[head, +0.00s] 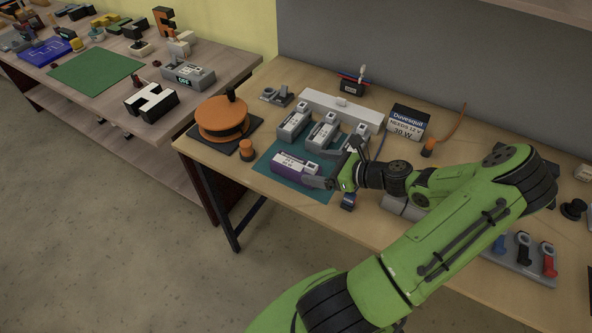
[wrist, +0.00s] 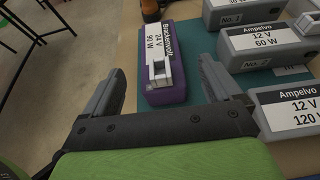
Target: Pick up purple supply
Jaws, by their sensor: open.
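The purple supply (head: 295,166) lies on a teal mat (head: 263,164) near the front edge of the table. In the wrist view the purple supply (wrist: 165,75) has a white label reading 24 V 90 W and sits ahead of my gripper, between the lines of its two fingers. My gripper (head: 327,168) is open and empty, just to the right of the purple supply in the head view. In the wrist view my gripper (wrist: 160,88) shows its fingers spread wide, with the supply's near end close to the fingertips. I cannot tell whether they touch.
Grey supplies (wrist: 265,45) stand close to the right of the purple one in the wrist view. An orange spool (head: 222,118) and a small orange-topped item (head: 247,150) are left of the mat. A white-labelled box (head: 408,121) stands behind.

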